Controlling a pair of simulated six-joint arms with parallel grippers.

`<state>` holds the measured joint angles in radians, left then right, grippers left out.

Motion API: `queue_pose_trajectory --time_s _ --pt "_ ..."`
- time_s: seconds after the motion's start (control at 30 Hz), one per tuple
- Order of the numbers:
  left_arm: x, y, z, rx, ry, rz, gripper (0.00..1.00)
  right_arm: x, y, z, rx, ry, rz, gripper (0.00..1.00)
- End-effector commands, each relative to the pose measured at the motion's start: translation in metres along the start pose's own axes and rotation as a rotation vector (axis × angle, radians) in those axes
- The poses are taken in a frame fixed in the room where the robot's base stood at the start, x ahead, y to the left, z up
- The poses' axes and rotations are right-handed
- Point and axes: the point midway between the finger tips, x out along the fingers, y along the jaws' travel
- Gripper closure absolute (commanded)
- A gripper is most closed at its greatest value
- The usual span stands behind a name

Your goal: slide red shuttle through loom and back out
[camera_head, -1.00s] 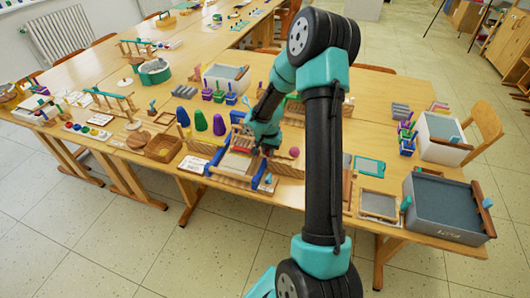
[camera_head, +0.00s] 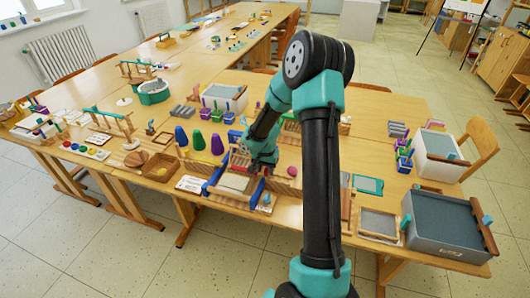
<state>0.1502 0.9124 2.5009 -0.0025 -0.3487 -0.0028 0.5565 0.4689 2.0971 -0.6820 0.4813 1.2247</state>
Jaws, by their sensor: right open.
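The loom (camera_head: 234,184) is a small frame with blue sides and pale threads, near the front edge of the table. My right gripper (camera_head: 258,168) is over the loom's back right part, pointing down, and it is open. A small red piece (camera_head: 239,159) shows at the loom's back, just left of the gripper. It may be the red shuttle, but it is too small to be sure. The gripper hides part of the loom, and I cannot tell whether it touches anything. My left gripper is not in view.
A round magenta thing (camera_head: 292,171) lies to the right. Grey bins (camera_head: 446,229) stand at the table's right end. My right arm hides the table's middle right.

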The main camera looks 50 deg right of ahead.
Motion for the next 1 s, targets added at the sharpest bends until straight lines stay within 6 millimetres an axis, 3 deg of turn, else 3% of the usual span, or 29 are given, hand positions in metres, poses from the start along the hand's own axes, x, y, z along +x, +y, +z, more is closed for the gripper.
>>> queue_pose_trajectory --time_s 0.17,0.8,1.0 --pt "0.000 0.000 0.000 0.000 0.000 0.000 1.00 -0.023 -0.001 -0.001 0.000 0.003 -0.003 0.57" --pt "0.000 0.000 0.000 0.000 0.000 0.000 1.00 -0.143 -0.002 0.000 -0.001 0.004 -0.006 0.57" --pt "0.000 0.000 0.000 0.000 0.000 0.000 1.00 -0.165 -0.001 0.000 -0.001 0.002 -0.004 0.57"
